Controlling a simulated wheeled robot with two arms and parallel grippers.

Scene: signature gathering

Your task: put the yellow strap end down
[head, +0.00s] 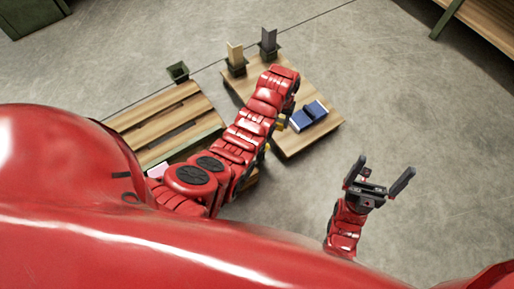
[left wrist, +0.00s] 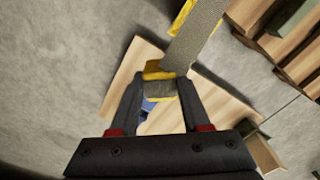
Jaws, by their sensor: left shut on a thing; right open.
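The yellow strap end (left wrist: 160,88) is between the fingers of my left gripper (left wrist: 158,95) in the left wrist view. The gripper is shut on it. A grey strap with yellow edges (left wrist: 197,30) runs from it up and out of the picture. In the head view only small yellow bits (head: 281,124) show beside my left arm, which hides most of the gripper and strap. The gripper is over the small wooden table (head: 322,130); I cannot tell how high. My right gripper (head: 381,174) is open and empty, right of the table's near corner.
A blue book-like thing (head: 308,115) lies on the table. Two dark holders, with a beige block (head: 235,53) and a dark block (head: 269,39), stand at its far end. A slatted wooden bench (head: 160,125) is left. A small dark bin (head: 178,71) stands behind.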

